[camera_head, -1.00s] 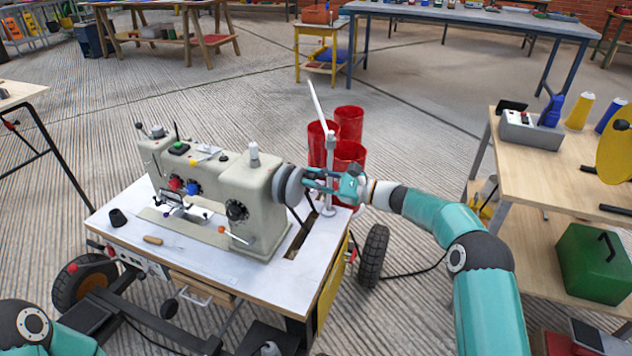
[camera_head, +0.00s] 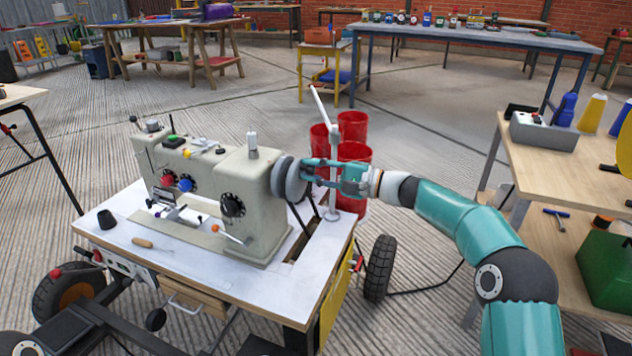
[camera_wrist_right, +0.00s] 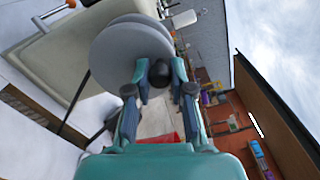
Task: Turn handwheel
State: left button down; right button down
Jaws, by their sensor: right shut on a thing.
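The beige sewing machine (camera_head: 245,195) stands on a white-topped table (camera_head: 120,262). Its grey handwheel (camera_head: 280,180) is at the right end and also shows as a large round disc in the right wrist view (camera_wrist_right: 112,52). A black knob (camera_wrist_right: 159,73) sticks out from the wheel's face. My right gripper (camera_head: 310,174) reaches in from the right at the wheel. In the wrist view its fingers are shut on the knob, one on each side. My left gripper is out of view.
A white upright post (camera_head: 333,190) with a slanted arm rises from the table close beside my right gripper. Red bins (camera_head: 355,153) stand behind it. A wooden workbench (camera_head: 565,165) is at the right. The table has a dark slot (camera_head: 305,240) below the wheel.

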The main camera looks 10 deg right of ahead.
jog(key=shift+s+a+f+n+b, duration=0.15)
jog(key=shift+a+f+n+b, duration=0.15)
jog(key=shift+f+n, duration=0.1)
jog(key=shift+r, duration=0.1)
jog(key=c, duration=1.2)
grip_release()
jog(key=shift+d, duration=0.1)
jog(key=shift+o, duration=0.9)
jog(key=shift+r, duration=0.15)
jog(key=shift+d, duration=0.1)
jog(key=shift+s+d, duration=0.2)
jog(key=shift+d, duration=0.25)
jog(key=v, duration=1.1)
